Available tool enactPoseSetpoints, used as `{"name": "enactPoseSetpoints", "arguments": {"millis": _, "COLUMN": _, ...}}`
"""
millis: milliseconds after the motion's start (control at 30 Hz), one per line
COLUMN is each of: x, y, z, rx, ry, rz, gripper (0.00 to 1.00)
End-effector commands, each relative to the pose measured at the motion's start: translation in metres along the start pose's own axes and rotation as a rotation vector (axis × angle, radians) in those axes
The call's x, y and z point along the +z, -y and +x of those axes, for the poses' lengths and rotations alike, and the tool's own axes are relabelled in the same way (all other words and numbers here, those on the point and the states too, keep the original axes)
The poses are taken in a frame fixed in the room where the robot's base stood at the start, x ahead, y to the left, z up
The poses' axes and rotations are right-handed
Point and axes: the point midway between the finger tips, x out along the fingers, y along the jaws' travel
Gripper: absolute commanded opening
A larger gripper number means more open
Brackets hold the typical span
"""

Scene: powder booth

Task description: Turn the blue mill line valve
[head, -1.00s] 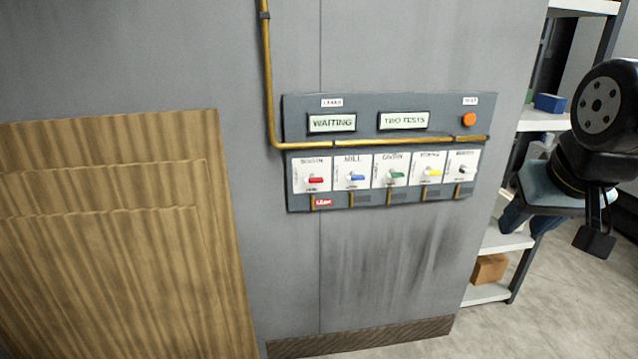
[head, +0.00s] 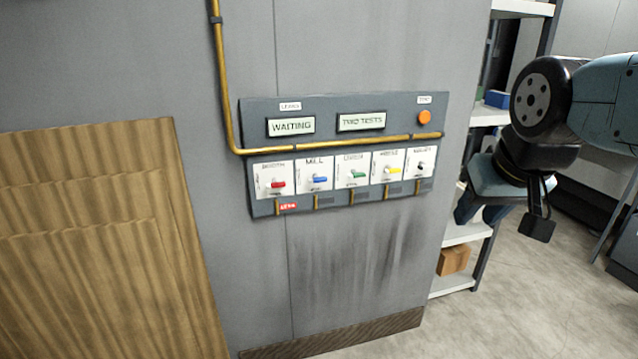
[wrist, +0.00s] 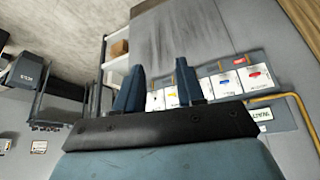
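The blue mill line valve (head: 320,180) is a small blue lever on a white plate labelled MILL, second from left on the grey wall panel (head: 262,112). It points sideways to the right. It also shows in the wrist view (wrist: 223,79), right of the fingers. My gripper (wrist: 159,65) is open and empty, its two blue fingers apart. In the head view my gripper (head: 476,211) hangs at the right, well clear of the panel and partly behind my wrist.
Red (head: 278,185), green (head: 358,175), yellow (head: 394,170) and black (head: 421,166) levers share the row. A red tag is below the red lever. Displays read WAITING (head: 291,126) and TWO TESTS (head: 361,122). A yellow pipe (head: 224,80) crosses the panel. Shelving (head: 470,233) stands right.

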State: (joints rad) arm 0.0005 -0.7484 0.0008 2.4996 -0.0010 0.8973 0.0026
Motion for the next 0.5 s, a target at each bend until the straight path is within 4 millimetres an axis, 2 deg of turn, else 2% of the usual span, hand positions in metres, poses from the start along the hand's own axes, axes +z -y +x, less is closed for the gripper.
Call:
{"name": "enactPoseSetpoints", "arguments": {"millis": 167, "x": -0.021, "y": -0.001, "z": 0.016, "rx": 0.032, "ry": -0.03, "rz": 0.032, "gripper": 0.38}}
{"name": "enactPoseSetpoints", "arguments": {"millis": 500, "x": -0.104, "y": 0.003, "z": 0.089, "rx": 0.078, "ry": -0.193, "rz": 0.153, "gripper": 0.38}}
